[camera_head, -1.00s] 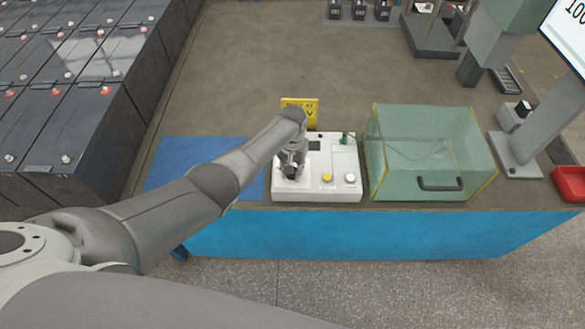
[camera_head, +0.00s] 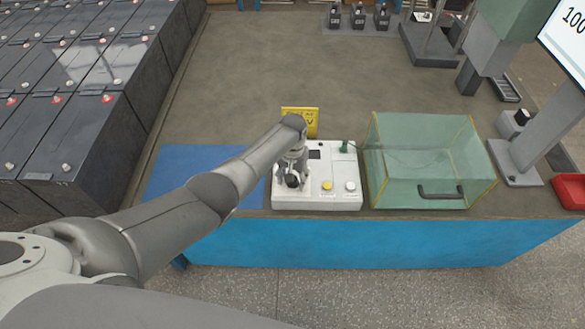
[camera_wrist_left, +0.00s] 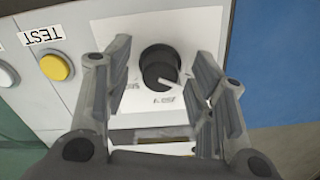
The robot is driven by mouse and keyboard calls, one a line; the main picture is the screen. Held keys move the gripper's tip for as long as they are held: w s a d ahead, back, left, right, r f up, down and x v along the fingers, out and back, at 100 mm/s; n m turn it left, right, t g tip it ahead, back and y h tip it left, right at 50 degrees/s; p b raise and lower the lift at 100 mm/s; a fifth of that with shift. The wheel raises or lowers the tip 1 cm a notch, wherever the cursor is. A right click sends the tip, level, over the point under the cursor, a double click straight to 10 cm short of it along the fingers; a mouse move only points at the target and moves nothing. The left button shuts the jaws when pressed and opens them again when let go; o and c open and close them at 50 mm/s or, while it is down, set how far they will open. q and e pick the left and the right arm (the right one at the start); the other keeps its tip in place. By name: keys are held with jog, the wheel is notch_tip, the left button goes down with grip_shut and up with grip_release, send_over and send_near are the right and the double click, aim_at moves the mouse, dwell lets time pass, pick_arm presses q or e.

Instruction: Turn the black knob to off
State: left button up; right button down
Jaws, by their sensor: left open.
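The black knob (camera_wrist_left: 158,66) sits on a white plate on the control box's top in the left wrist view. A white mark on it points to the lower right of that picture. Small labels by it are too blurred to read. My left gripper (camera_wrist_left: 162,62) is open, with one finger on each side of the knob; I cannot tell whether they touch it. In the head view my left gripper (camera_head: 292,178) is over the left part of the white control box (camera_head: 335,201). My right gripper is not in view.
A yellow button (camera_wrist_left: 55,67) marked TEST and a white button (camera_wrist_left: 7,74) are beside the knob's plate. A yellow sign (camera_head: 312,117) stands behind the box. A blue mat (camera_head: 170,177) lies left, and a clear green case (camera_head: 425,160) with a black handle stands right.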

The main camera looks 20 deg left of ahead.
pick_arm(q)
notch_tip(320, 180, up, 12)
jog(key=shift+f, duration=0.15)
dwell(0.4)
dwell(0.3)
